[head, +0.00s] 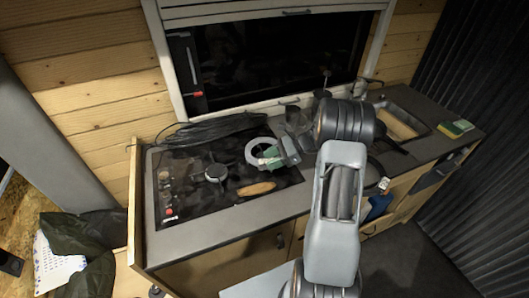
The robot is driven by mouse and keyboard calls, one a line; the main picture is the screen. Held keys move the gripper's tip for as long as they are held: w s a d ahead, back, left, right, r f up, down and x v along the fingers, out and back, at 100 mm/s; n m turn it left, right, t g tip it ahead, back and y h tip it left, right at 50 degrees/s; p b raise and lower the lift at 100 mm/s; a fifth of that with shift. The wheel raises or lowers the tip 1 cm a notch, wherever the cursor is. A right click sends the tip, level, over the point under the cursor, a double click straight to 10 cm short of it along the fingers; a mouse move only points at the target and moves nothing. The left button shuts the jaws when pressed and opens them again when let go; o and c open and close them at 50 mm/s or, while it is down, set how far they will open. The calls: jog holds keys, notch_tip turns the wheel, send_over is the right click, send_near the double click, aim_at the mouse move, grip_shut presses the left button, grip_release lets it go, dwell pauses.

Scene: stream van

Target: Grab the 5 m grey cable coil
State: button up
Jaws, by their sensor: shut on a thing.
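The grey cable coil (253,148) is a pale grey ring above the back right part of the black hob. My gripper (272,157) reaches in from the right and is shut on the coil at its right side. Green parts show at the fingertips. My arm and the gripper body hide part of the counter behind. I cannot tell whether the coil touches the surface below it.
A dark cable bundle (205,131) lies along the back of the hob (205,195). A brown oval item (257,188) lies on the hob's front right. A sink (398,124) and a green-yellow sponge (456,128) are at the right. The counter's front edge is clear.

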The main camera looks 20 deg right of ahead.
jog(key=c, duration=0.7)
